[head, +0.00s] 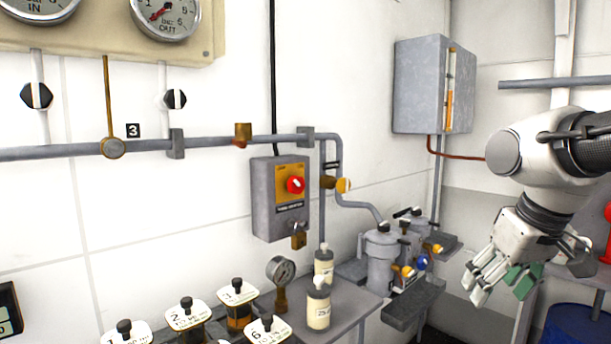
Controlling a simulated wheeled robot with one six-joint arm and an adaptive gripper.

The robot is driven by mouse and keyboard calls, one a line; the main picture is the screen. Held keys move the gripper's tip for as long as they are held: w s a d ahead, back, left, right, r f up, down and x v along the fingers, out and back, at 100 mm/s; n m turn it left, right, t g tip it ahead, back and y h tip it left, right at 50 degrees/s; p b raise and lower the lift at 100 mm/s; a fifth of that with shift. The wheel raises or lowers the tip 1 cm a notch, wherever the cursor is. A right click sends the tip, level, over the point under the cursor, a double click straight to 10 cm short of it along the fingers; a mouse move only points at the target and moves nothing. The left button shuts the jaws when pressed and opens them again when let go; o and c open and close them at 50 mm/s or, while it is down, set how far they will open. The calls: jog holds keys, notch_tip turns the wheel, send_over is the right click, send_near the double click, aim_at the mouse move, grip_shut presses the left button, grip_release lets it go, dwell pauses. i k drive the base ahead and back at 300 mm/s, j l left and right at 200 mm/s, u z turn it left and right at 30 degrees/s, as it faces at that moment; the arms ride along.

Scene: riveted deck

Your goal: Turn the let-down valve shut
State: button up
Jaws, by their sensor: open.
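No label that I can read names the let-down valve. A brass valve with an orange-yellow round knob (343,185) sits on the vertical pipe right of the grey switch box. More small orange and blue knobs (408,271) show on the grey canister units (382,258) below it. I cannot tell which of these is the let-down valve, or how far any is turned. My gripper (499,283) is at the right, fingers pointing down, open and apart from all the valves. A green patch shows at its right finger; I cannot tell whether it is part of it.
A grey box with a red knob (295,185) is on the wall. A bench bears a small gauge (281,270), cream bottles (318,306) and several lidded jars (238,307). A grey cabinet (418,86) hangs behind. A blue drum (570,325) stands low right.

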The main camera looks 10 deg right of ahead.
aim_at(342, 185)
jog(key=l+u, duration=0.3)
jog(key=l, duration=0.4)
jog(key=l+u, duration=0.3)
jog(key=l, duration=0.35)
